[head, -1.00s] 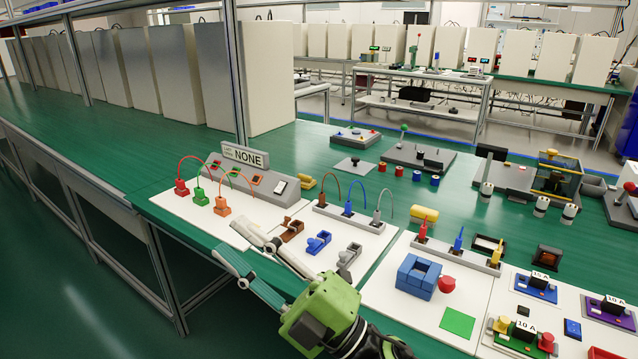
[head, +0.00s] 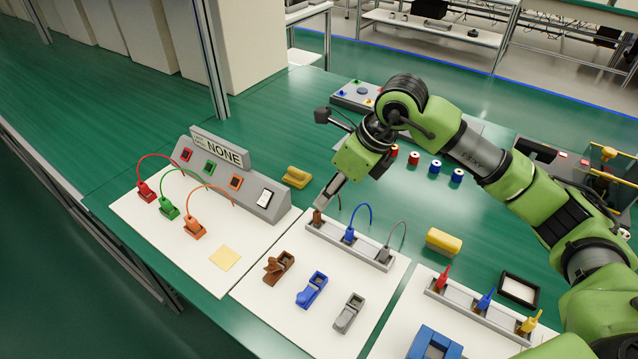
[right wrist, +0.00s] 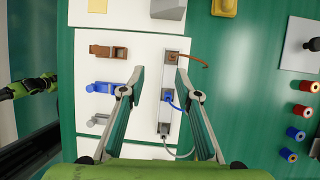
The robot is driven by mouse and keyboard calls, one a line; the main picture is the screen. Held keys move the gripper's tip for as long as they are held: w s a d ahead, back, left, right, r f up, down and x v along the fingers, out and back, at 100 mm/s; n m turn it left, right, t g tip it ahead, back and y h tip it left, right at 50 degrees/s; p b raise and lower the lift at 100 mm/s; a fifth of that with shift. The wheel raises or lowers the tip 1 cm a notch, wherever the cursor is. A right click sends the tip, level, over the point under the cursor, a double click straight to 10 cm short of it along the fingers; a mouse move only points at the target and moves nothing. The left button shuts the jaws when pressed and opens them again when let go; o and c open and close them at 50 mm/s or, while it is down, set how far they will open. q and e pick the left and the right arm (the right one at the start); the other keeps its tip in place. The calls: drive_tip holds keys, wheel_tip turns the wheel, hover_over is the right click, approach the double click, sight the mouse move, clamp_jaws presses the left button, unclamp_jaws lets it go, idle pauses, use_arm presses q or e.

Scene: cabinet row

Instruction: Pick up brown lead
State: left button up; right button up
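The brown lead (head: 317,217) stands with its plug in the far left end of the grey rack (head: 365,248) on the middle white board. In the right wrist view its brown plug (right wrist: 174,59) sits in the rack, and its cable (right wrist: 196,60) curves right. My right gripper (head: 323,203) reaches down over the lead in the head view and partly hides it. In the right wrist view this gripper (right wrist: 160,70) is open, its fingertips apart on either side of the rack, with nothing between them gripped. A green and black piece (right wrist: 35,86), perhaps of my left arm, shows at the left.
A blue lead (head: 349,235) and a grey lead (head: 384,254) stand in the same rack. Brown (head: 279,267), blue (head: 312,290) and grey (head: 349,313) holders lie in front. The NONE panel (head: 235,165) stands left; a yellow block (head: 443,241) lies right.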

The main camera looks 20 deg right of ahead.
sight(319, 213)
drive_tip(key=shift+h, duration=0.4)
drive_tip(key=w+f, duration=0.1)
drive_tip(key=f, duration=0.1)
drive_tip(key=w+f, duration=0.1)
drive_tip(key=f, duration=0.1)
drive_tip(key=w+f+p, duration=0.1)
drive_tip(key=f, duration=0.1)
drive_tip(key=shift+w+f, duration=0.1)
drive_tip(key=shift+f, duration=0.3)
drive_tip(key=shift+p+x, duration=0.6)
drive_tip(key=shift+x, duration=2.1)
clamp_jaws()
